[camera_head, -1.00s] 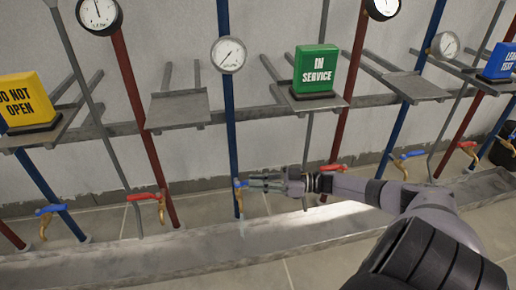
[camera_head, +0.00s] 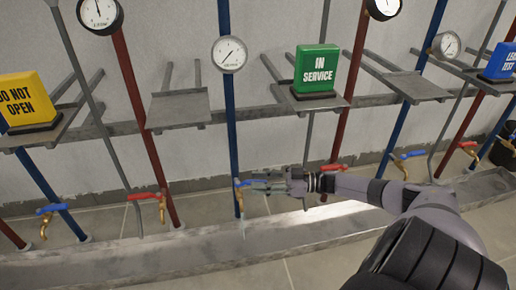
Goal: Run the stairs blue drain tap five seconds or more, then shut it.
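A blue-handled tap (camera_head: 239,184) sits low on the blue pipe in the middle, under a round gauge. My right gripper (camera_head: 250,185) reaches it from the right, with its fingertips at the handle. The fingers partly hide the handle, and I cannot tell whether they touch it or how far they are parted. Other blue-handled taps stand at the left (camera_head: 50,210) and at the right (camera_head: 407,156). No label saying "stairs" is legible. I cannot clearly make out water at the middle tap. My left gripper is out of view.
Red-handled taps stand at the left (camera_head: 143,197), behind my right arm (camera_head: 333,168) and at the right (camera_head: 468,145). A long grey trough (camera_head: 150,252) runs below the taps. Yellow (camera_head: 28,98), green "IN SERVICE" (camera_head: 317,70) and blue (camera_head: 497,62) sign blocks stand on shelves.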

